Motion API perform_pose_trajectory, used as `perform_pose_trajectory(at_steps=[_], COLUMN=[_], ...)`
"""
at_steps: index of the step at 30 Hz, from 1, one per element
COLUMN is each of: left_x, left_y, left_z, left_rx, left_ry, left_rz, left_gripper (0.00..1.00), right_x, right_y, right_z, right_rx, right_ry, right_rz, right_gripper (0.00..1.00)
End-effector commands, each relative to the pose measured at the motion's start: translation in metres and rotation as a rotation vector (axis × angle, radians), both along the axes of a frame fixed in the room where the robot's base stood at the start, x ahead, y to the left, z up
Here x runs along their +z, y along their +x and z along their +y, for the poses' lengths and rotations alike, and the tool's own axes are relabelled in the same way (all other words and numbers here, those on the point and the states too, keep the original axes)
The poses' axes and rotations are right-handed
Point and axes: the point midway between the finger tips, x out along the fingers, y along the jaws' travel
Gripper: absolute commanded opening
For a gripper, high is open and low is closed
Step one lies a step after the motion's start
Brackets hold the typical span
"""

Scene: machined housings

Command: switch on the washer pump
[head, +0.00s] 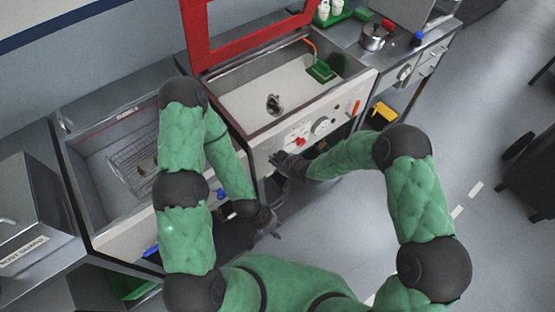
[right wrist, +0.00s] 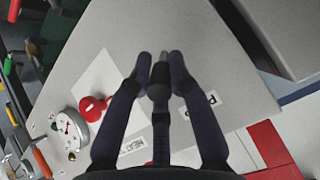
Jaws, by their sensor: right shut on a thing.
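The washer is the open basin (head: 236,112) under a raised red-framed lid, with a pale front panel (head: 338,105). In the right wrist view, a small dark switch with a grey tip (right wrist: 161,60) stands on the panel beside a label (right wrist: 208,104) beginning with P. My right gripper (right wrist: 160,58) is shut on this switch, one finger on each side. In the head view the right gripper (head: 281,160) is at the panel's left end and hides the switch. My left gripper (head: 270,226) hangs low in front of the left basin; its finger opening is unclear.
A red knob (right wrist: 94,106), a dial gauge (right wrist: 70,129) and an orange handle (right wrist: 42,162) are on the same panel. Another basin with a wire basket (head: 132,166) is at left. A pot (head: 374,38) stands on the right counter.

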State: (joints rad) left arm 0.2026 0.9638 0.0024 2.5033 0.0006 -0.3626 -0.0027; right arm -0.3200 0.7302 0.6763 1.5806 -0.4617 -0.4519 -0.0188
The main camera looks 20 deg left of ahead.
Motion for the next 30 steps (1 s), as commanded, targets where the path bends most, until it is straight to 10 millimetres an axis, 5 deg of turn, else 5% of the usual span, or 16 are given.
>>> perform_pose_trajectory(at_steps=[16,17,18,30], left_x=[0.0019,0.0019,0.0019,0.002], left_y=[0.0,0.0,0.0,0.0001], left_z=[0.0,-0.0001,-0.0001,0.0], left_rx=[0.0,0.0,0.0,0.0], left_ry=[0.0,0.0,0.0,0.0], left_rz=[0.0,0.0,0.0,0.0], left_gripper=[0.4,0.4,0.4,0.4], right_x=[-0.0048,-0.0048,-0.0046,0.0002], right_y=[-0.0063,-0.0064,-0.0062,-0.0025], right_z=[0.0005,0.0005,0.0006,-0.0007], right_rx=[0.008,0.008,0.008,0.003], right_ry=[-0.027,-0.027,-0.026,-0.021], right_rz=[0.027,0.027,0.027,0.019], right_gripper=[0.0,0.29,0.4,0.43])
